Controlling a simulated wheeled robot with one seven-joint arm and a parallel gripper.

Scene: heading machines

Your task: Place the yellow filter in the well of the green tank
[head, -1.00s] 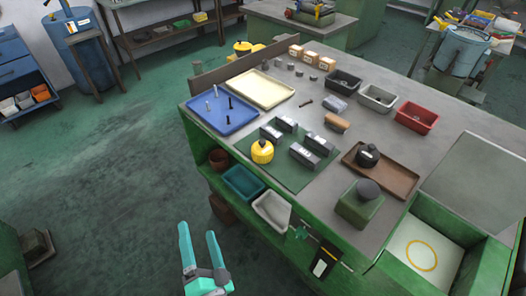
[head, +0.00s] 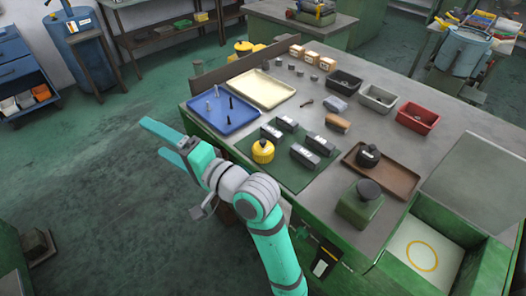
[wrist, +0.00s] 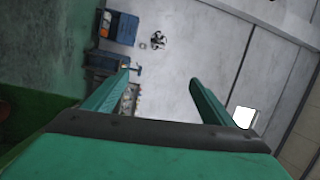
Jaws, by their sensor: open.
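The green tank (head: 397,286) is at the bench's lower right. Its open well has a pale floor with a yellow ring on it, and I see nothing in it. My gripper (head: 154,138) is open and empty, in the air left of the bench and clear of the filter. Its two fingers also show in the wrist view (wrist: 160,80), pointing toward the wall and shelving, with neither filter nor tank visible there.
Several dark grey blocks (head: 304,155) stand on the mat close to the filter. A blue tray (head: 246,121) with pins lies behind it. A green block with a dark knob (head: 359,205) and a brown tray (head: 398,184) stand between filter and tank. Open floor lies left of the bench.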

